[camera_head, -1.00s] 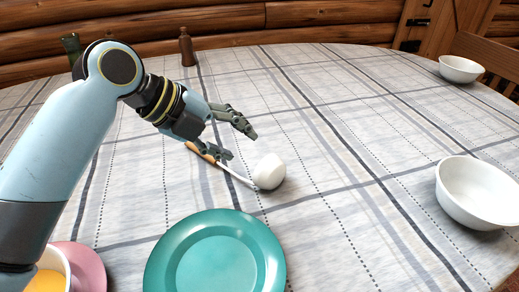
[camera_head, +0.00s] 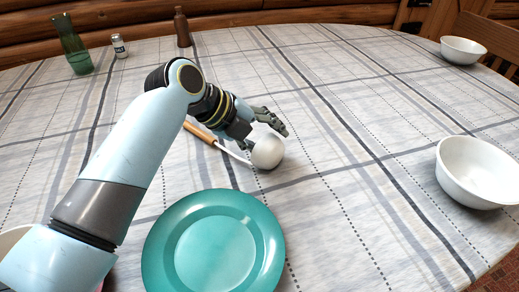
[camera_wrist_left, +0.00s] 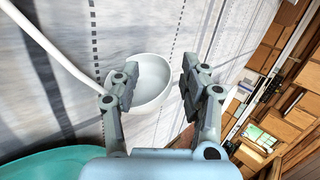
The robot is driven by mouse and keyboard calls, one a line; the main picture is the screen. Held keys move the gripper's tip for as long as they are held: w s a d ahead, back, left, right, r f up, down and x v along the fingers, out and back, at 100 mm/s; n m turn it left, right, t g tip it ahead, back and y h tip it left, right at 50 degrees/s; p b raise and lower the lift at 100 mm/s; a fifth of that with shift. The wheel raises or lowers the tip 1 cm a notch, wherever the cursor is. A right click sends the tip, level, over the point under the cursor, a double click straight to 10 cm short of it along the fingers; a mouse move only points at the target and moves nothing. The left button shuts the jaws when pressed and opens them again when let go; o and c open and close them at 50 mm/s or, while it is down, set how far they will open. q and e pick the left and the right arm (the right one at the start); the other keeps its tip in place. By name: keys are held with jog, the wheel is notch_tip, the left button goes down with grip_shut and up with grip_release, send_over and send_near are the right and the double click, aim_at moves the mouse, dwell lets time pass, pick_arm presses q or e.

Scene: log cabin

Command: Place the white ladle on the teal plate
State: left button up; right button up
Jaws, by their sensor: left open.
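The white ladle (camera_head: 267,153) lies on the tablecloth beyond the teal plate, its brown-ended handle (camera_head: 200,133) pointing to the back left. My right gripper is not in view.
White bowls stand at the right (camera_head: 478,172) and far right (camera_head: 463,50). A green glass vase (camera_head: 73,45), a shaker (camera_head: 119,46) and a brown bottle (camera_head: 182,27) stand at the back. A cup (camera_head: 12,238) is partly hidden by my left arm. The table's middle right is clear.

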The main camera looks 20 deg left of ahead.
pick_arm(q)
grip_shut()
dwell(0.5)
